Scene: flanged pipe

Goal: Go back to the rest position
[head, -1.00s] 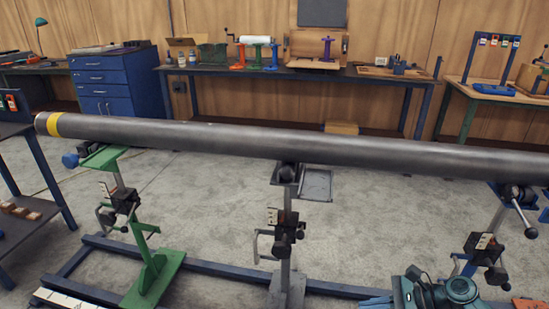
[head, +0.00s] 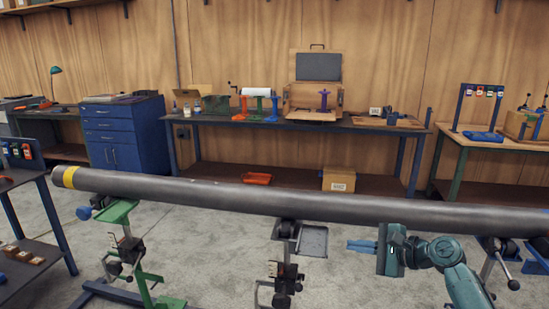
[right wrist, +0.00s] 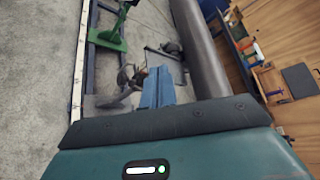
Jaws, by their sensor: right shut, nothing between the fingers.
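My right gripper (head: 362,246) is in the lower right of the head view, in front of the pipe and just below it, pointing left. Its blue fingers (right wrist: 158,88) are together and empty; they also show in the right wrist view. My left gripper is not in view.
A green stand (head: 121,212) and a middle stand (head: 284,272) hold the pipe. Behind it are a workbench (head: 300,127) with tools, a blue drawer cabinet (head: 125,135) and a right bench (head: 490,143). A dark shelf table (head: 30,185) stands at the left.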

